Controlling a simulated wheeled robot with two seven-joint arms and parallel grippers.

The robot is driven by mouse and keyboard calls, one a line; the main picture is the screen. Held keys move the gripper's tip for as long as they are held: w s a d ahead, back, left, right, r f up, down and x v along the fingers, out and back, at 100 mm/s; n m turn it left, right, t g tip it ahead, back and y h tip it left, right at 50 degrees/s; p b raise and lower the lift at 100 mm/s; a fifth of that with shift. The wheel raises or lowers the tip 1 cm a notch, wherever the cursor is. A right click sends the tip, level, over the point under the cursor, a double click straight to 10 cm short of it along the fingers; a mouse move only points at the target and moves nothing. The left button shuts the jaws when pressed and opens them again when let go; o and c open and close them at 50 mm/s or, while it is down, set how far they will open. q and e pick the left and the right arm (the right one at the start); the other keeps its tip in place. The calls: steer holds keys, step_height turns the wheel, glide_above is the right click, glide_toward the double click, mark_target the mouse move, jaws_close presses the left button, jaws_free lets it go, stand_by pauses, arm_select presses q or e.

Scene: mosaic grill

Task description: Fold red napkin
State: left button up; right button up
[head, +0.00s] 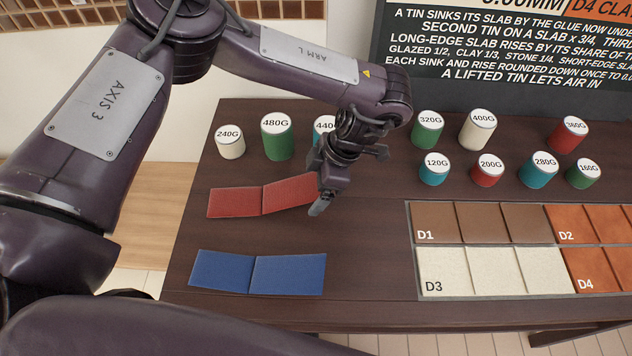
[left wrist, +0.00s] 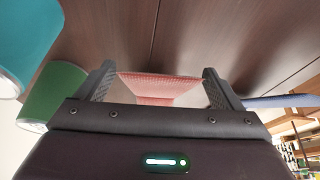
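The red napkin (head: 236,202) lies at the left of the dark table, with a crease across its middle. Its left half is flat; its right half slants up slightly toward my left gripper (head: 325,198). In the left wrist view, the fingers of my left gripper (left wrist: 160,82) stand wide apart, with the end of the red napkin (left wrist: 160,87) spanning between them and meeting both fingertips. The gripper holds the napkin across its width at the right end. The far finger is hidden in the head view. My right gripper is not in view.
A blue napkin (head: 222,270) lies in front of the red one. Several weight tins stand behind, including a green 480G tin (head: 277,140) and a white 240G tin (head: 230,145). A tile tray (head: 412,250) is at right. Bare table lies between napkins and tray.

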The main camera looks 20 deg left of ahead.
arm_select(q)
steer(key=c, duration=1.3)
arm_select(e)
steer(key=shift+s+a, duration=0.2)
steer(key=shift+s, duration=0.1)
arm_select(q)
steer(key=shift+r, duration=0.15)
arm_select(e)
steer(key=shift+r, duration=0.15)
